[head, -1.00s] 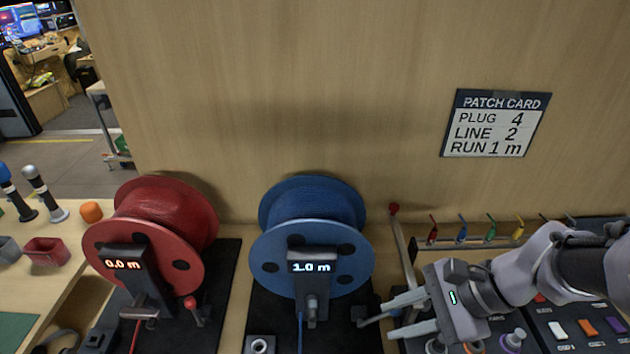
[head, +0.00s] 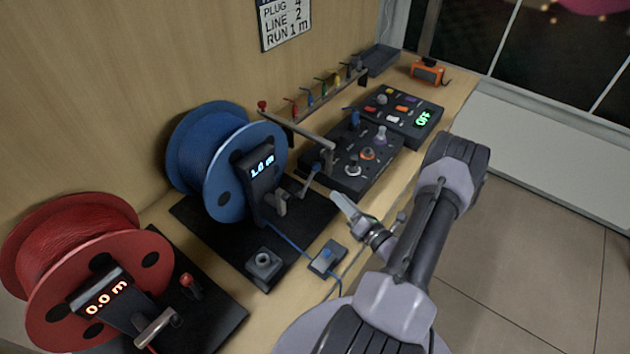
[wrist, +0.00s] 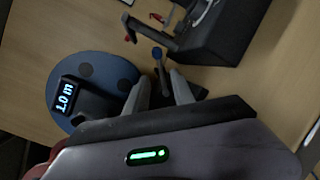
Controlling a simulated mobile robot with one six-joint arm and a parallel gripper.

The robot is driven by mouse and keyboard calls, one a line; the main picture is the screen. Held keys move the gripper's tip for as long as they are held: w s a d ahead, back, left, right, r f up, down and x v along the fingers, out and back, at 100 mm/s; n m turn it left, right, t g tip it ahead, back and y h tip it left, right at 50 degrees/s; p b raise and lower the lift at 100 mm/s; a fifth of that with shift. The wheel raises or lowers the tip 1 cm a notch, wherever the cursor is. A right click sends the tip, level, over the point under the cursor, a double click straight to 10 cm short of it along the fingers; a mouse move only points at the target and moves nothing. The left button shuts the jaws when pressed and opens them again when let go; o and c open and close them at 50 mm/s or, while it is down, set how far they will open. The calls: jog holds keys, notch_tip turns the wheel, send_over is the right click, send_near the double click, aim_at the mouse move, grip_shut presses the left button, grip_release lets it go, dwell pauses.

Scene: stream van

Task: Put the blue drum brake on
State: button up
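The blue drum (head: 190,160) stands on a black base, its display (head: 262,165) reading about 1.0 m. It also shows in the wrist view (wrist: 122,75). The blue drum brake is a small lever with a blue knob at the drum's right side (head: 315,168); in the wrist view its knob (wrist: 157,52) stands just beyond my fingertips, in line with the gap between them. My gripper (head: 338,198) is open and empty, pointing at the lever from the front right. Contact with the lever cannot be told.
A red drum (head: 60,245) reading 0.0 m stands at left, with its red-knobbed lever (head: 187,282). A rail of coloured plugs (head: 325,90) and a switch panel (head: 400,108) lie behind right. A blue cable runs to a small box (head: 327,258) at the bench front.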

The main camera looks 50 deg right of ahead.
aim_at(310, 180)
jog(key=b+x, duration=0.1)
jog(key=x, duration=1)
jog(key=shift+w+b, duration=0.15)
jog(key=shift+b, duration=0.2)
jog(key=shift+r, duration=0.1)
jog(key=shift+a, duration=0.1)
grip_shut()
dwell(0.4)
